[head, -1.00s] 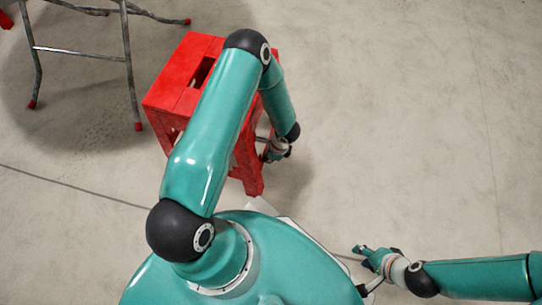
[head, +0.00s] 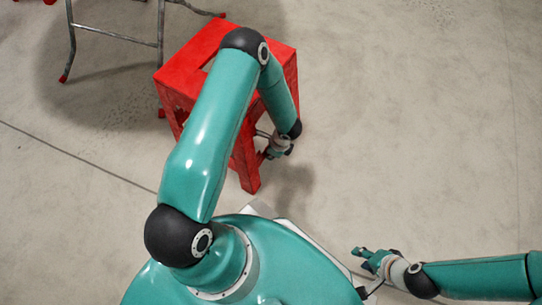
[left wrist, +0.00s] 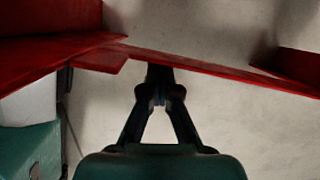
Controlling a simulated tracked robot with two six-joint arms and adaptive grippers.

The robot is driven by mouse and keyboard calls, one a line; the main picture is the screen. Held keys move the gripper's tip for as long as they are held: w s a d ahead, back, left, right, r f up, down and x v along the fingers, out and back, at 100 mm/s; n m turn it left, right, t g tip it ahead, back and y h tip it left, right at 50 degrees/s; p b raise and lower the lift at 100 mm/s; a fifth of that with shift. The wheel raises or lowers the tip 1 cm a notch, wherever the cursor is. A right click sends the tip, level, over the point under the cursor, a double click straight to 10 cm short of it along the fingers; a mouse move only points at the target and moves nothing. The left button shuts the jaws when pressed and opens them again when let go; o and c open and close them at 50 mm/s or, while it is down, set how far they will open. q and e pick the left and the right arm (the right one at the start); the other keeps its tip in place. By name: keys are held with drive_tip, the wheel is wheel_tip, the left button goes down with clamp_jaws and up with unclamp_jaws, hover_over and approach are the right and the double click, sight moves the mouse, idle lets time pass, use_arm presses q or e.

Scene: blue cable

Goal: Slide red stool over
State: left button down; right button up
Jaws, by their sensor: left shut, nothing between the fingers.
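The red stool (head: 197,75) stands upright on the floor, with a slot in its top. My left arm crosses in front and hides part of its top and side. My left gripper (head: 268,153) is low at the stool's right side, beside a front leg (head: 246,165). In the left wrist view the gripper (left wrist: 160,90) is shut and empty, its fingertips at a thin red bar of the stool (left wrist: 230,73); I cannot tell whether they touch. My right gripper (head: 358,251) is off at the lower right, away from the stool; its fingers are too small to judge.
A grey metal frame with red feet (head: 115,35) stands at the upper left, one foot close by the stool's left side. A dark line (head: 75,152) runs across the floor at the left. The floor right of the stool is clear.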

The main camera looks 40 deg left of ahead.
use_arm(q)
drive_tip(key=w+d+r+p, duration=0.25)
drive_tip(key=d+r, duration=0.35)
drive_tip(key=r, duration=0.4)
drive_tip(key=s+d+r+n+h, duration=0.2)
drive_tip(key=s+d+n+h, duration=0.5)
drive_tip(key=s+d+n, duration=0.7)
wheel_tip(320, 180, up, 36)
drive_tip(key=w+a+n+t+p, duration=0.1)
drive_tip(key=w+n+p, duration=0.1)
drive_tip(key=p, duration=3.5)
drive_tip(key=shift+a+t, duration=0.3)
drive_tip(key=shift+a, duration=0.1)
